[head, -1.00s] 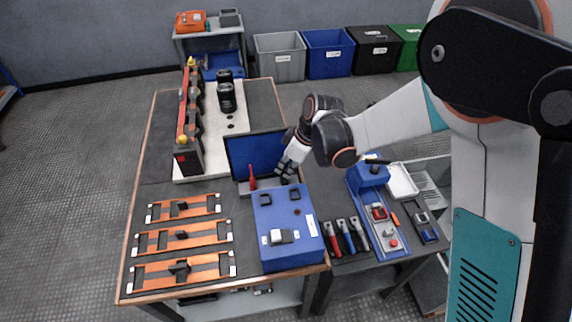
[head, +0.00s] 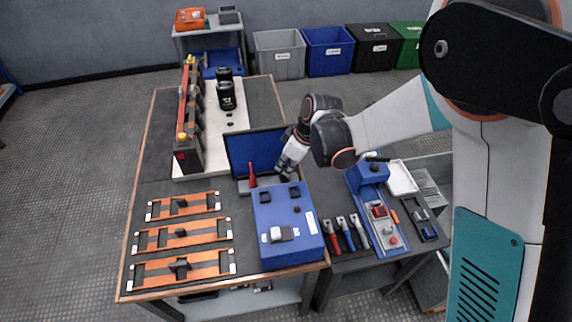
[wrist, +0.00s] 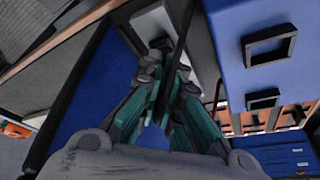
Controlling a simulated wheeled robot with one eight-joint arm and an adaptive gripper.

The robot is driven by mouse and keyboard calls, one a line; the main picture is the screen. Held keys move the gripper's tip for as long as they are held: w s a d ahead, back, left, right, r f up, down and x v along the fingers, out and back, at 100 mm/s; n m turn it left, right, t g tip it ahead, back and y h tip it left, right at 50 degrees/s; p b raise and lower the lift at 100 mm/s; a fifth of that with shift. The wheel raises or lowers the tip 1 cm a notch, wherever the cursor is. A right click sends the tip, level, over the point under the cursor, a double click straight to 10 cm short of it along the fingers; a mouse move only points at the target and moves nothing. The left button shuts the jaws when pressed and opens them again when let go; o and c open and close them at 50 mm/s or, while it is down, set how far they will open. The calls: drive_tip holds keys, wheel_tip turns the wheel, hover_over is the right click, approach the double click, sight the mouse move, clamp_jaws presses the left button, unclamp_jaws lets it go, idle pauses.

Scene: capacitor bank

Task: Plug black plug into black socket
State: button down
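My gripper (head: 287,171) points down at the right side of a dark-framed blue panel, just behind the blue box (head: 270,252). In the wrist view its teal-sided fingers (wrist: 168,62) are close together. Whether they hold anything is unclear. The blue box has two black square sockets on top, a left one (head: 265,199) and a right one (head: 294,193); both square rims also show in the wrist view, (wrist: 270,46) and (wrist: 263,99). I cannot make out a black plug; it may be hidden at the fingertips.
The blue panel (head: 255,150) stands beside my gripper, with a red upright tool (head: 252,175) before it. Orange busbar frames (head: 180,239) lie left. Tools (head: 345,234) and a blue tray (head: 366,215) are right.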

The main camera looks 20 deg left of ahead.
drive_tip(key=shift+f, duration=0.4)
drive_tip(key=c, duration=1.7)
unclamp_jaws()
